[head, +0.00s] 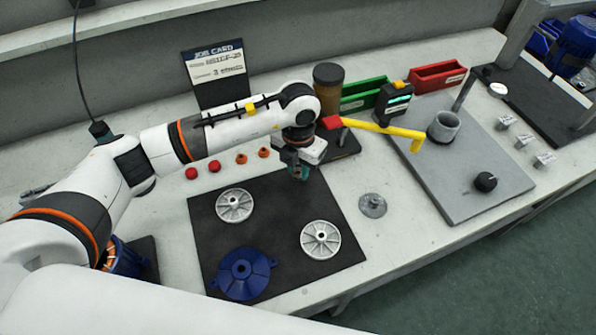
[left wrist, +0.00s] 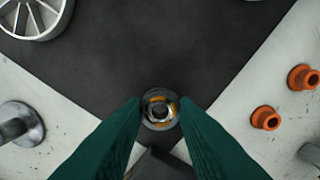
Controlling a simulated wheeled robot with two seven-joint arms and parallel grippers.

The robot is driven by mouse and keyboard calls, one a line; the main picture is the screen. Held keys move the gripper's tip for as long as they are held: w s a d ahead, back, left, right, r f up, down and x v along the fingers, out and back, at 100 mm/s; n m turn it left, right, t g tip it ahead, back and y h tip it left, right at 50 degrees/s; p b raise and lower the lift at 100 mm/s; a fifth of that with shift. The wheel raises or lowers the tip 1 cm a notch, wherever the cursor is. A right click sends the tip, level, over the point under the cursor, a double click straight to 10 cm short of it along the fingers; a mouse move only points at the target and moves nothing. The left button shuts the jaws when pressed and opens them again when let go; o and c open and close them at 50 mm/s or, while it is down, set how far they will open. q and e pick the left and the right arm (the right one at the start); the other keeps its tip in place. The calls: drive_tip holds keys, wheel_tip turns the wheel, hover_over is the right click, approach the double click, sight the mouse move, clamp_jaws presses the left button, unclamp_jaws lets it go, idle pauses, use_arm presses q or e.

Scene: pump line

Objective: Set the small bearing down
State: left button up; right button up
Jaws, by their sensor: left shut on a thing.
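The small bearing (left wrist: 160,99) is a metal ring with an orange-brown cage, held between the green fingertips of my left gripper (left wrist: 160,110) in the left wrist view. In the head view my left gripper (head: 300,172) points down at the back right corner of the black mat (head: 275,210). The bearing is too small and covered to make out there. The gap between bearing and mat cannot be told. My right gripper is not in view.
On the mat lie two silver spoked discs (head: 234,205) (head: 320,240) and a blue flanged cover (head: 242,274). A metal part (head: 372,205) stands right of the mat. Red knobs (head: 191,173) and orange pieces (head: 241,158) line its back edge. A yellow arm (head: 385,128) reaches over a grey plate (head: 480,200).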

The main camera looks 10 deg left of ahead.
use_arm(q)
drive_tip(key=shift+f, duration=1.35)
drive_tip(key=shift+f, duration=0.2)
drive_tip(key=o, duration=1.1)
drive_tip(key=shift+c, duration=0.2)
wheel_tip(320, 180, up, 12)
drive_tip(key=b, duration=0.1)
drive_tip(key=shift+r, duration=0.25)
drive_tip(key=shift+f, duration=0.1)
